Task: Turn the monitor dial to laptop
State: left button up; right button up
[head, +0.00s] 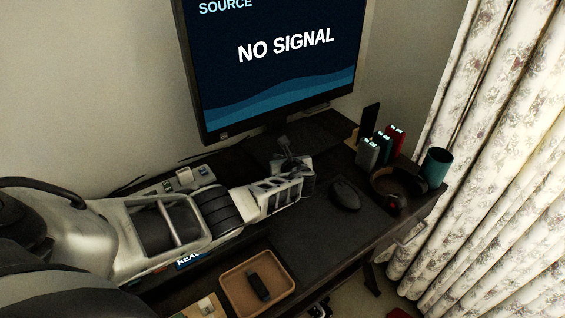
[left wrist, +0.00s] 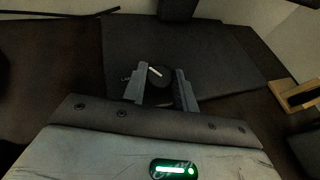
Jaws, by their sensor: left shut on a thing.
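The monitor (head: 275,62) stands at the back of the desk and reads "SOURCE" and "NO SIGNAL". The dark round dial (left wrist: 156,86) shows in the left wrist view between my finger pads, with a short white pointer line on its top. My left gripper (head: 291,160) reaches in from the left to just below the monitor; it also shows in the left wrist view (left wrist: 160,88). It is shut on the dial, one finger on each side. In the head view the dial is hard to make out by the fingers. My right gripper is not in view.
A black mouse (head: 345,194) lies right of my gripper. Headphones (head: 392,188), coloured upright blocks (head: 369,152) and a teal cup (head: 436,166) stand at the right end. A tan tray (head: 237,284) with a dark object is in front. A floral curtain (head: 500,130) hangs at the right.

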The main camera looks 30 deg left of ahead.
pick_arm(q)
jog(key=shift+w+d+f+n+g+y+b, duration=0.15)
jog(key=shift+f+n+g+y+b, duration=0.4)
jog(key=shift+b, duration=0.7)
jog(key=shift+r+n+g+y+b, duration=0.15)
jog(key=shift+n+g+y+b, duration=0.1)
jog(key=shift+n+g+b, duration=0.3)
jog(key=n+g+b, duration=0.1)
jog(key=b, duration=0.1)
jog(key=shift+r+y+b, duration=0.15)
jog(key=shift+y+b, duration=0.2)
jog(key=shift+y, duration=0.05)
jog(key=shift+r+n+g+b, duration=0.1)
jog(key=shift+n+g+b, duration=0.25)
jog(key=shift+n+g, duration=0.15)
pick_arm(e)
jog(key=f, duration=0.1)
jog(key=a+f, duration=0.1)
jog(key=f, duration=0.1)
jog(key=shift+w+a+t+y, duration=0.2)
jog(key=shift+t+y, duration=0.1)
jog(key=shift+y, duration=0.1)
pick_arm(q)
jog(key=shift+r, duration=0.1)
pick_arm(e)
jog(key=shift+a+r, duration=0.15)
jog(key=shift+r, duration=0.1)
